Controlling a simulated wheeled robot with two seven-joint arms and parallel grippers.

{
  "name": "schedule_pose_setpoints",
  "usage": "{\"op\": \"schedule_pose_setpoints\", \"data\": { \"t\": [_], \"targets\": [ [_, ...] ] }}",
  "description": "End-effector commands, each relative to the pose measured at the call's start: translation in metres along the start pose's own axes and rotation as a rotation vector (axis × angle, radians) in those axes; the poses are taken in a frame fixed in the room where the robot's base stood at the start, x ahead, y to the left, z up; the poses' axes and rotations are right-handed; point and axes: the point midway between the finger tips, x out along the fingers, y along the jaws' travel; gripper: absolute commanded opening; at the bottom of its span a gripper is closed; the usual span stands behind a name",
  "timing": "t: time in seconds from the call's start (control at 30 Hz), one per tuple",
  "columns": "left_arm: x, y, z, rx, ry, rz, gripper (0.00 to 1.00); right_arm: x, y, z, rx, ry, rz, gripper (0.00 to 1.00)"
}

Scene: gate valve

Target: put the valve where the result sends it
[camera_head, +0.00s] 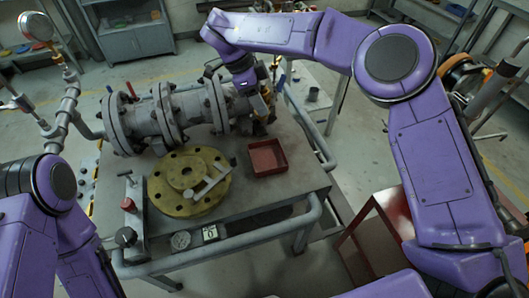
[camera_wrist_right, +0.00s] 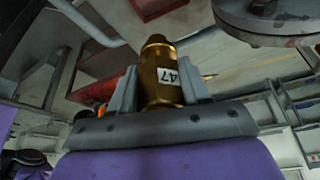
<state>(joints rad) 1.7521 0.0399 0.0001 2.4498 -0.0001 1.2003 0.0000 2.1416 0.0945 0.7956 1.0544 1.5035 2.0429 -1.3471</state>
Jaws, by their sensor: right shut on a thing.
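A brass valve (camera_wrist_right: 160,75) with a white label that seems to read 47 stands between the two grey fingers of my right gripper (camera_wrist_right: 158,88) in the right wrist view. The fingers are closed on its sides. In the head view my right gripper (camera_head: 264,104) is at the right end of the grey flanged pipe assembly, above the bench's back edge. The valve is small and mostly hidden there. My left arm enters at lower left, but its gripper is out of view.
The metal bench (camera_head: 296,190) carries a yellow flange disc (camera_head: 166,205) with a grey tool on it, and an open red tray (camera_head: 267,158). The grey flanged pipe (camera_head: 150,120) blocks the back left.

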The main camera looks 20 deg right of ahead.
Motion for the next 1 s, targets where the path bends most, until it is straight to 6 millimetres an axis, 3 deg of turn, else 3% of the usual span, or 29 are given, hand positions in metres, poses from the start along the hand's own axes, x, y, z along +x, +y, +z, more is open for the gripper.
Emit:
{"op": "schedule_pose_setpoints", "data": {
  "t": [0.03,0.63,0.77,1.0],
  "targets": [
    [0.011,0.000,0.005,0.001,-0.002,-0.001,0.77,0.012,0.000,0.004,0.000,0.001,0.002,0.00],
    [0.089,0.007,0.038,0.001,-0.002,-0.001,0.77,0.091,0.000,0.035,0.003,0.001,0.003,0.00],
    [0.091,0.007,0.039,0.001,-0.002,-0.001,0.77,0.104,0.001,0.040,0.000,0.003,0.006,0.00],
    [0.088,0.007,0.037,0.001,-0.002,-0.001,0.77,0.144,0.001,0.057,0.001,0.001,0.005,0.00]
  ]
}}
